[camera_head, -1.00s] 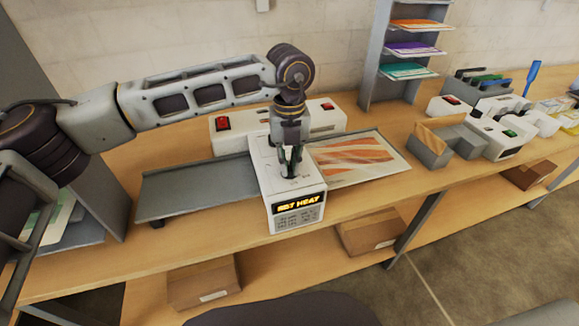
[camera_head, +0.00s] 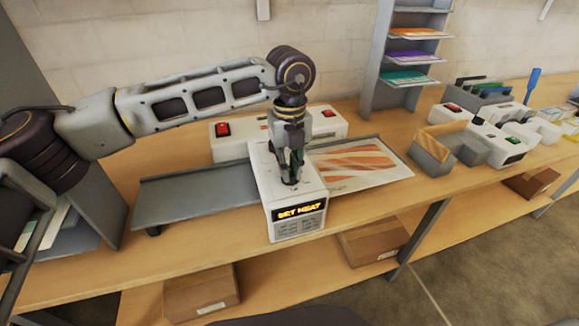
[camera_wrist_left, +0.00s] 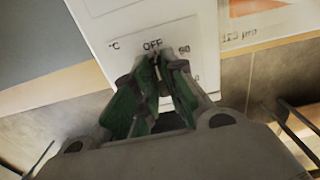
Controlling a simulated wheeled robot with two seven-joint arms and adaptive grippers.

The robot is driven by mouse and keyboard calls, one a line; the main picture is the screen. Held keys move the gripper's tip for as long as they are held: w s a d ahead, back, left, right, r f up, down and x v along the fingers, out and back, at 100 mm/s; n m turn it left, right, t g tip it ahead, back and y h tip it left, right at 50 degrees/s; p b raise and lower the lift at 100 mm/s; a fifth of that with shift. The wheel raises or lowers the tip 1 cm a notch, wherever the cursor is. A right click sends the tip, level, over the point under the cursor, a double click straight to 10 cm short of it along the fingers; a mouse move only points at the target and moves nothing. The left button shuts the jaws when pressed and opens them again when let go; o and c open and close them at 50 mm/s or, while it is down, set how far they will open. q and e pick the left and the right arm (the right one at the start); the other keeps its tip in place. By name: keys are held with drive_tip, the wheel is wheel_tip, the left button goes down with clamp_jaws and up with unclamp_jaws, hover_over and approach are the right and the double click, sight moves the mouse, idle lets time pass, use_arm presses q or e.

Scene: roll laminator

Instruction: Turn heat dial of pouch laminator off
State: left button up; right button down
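The white pouch laminator (camera_head: 313,201) stands on the wooden bench, its front display (camera_head: 299,211) reading "SET HEAT" in orange. My left gripper (camera_head: 291,175) points down onto its top panel. My right gripper is not in view.
A grey tray (camera_head: 190,196) lies left of the laminator, and a sheet with orange stripes (camera_head: 355,163) lies right. Behind is a white unit with a red switch (camera_head: 222,129). Other devices and a paper rack (camera_head: 405,50) stand farther right.

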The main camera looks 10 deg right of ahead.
use_arm(q)
drive_tip(key=o, duration=0.4)
drive_tip(key=shift+c, duration=0.2)
drive_tip(key=shift+r, duration=0.75)
wheel_tip(320, 180, up, 10)
drive_tip(key=shift+r, duration=0.25)
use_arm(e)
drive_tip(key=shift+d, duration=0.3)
use_arm(q)
drive_tip(key=shift+r, duration=0.15)
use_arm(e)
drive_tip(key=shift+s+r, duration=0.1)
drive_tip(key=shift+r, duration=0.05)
